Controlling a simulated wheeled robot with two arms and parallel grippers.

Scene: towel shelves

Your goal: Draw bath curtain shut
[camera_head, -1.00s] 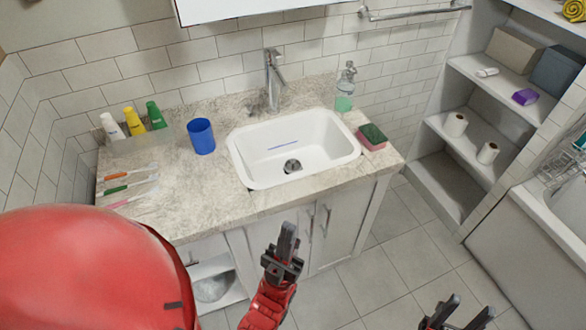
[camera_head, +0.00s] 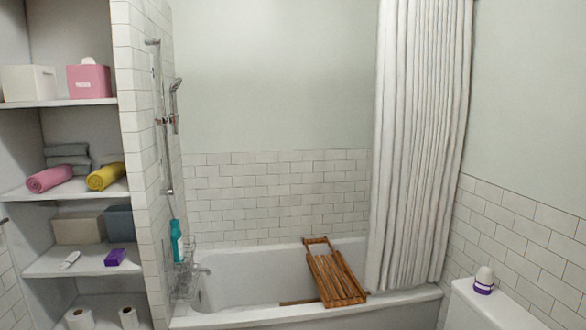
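The white bath curtain (camera_head: 415,150) hangs bunched in folds at the right end of the bathtub (camera_head: 240,283), in the head view. Its lower end hangs at the tub's rim. The left and middle of the tub are uncovered. The curtain's top and its rail are out of view above. Neither of my grippers is in view.
A wooden bath rack (camera_head: 334,277) lies tilted across the tub. A shower bar (camera_head: 163,118) and a wire basket with a teal bottle (camera_head: 177,241) are on the left wall. Open shelves (camera_head: 82,191) stand further left. A white toilet tank (camera_head: 490,308) is at the lower right.

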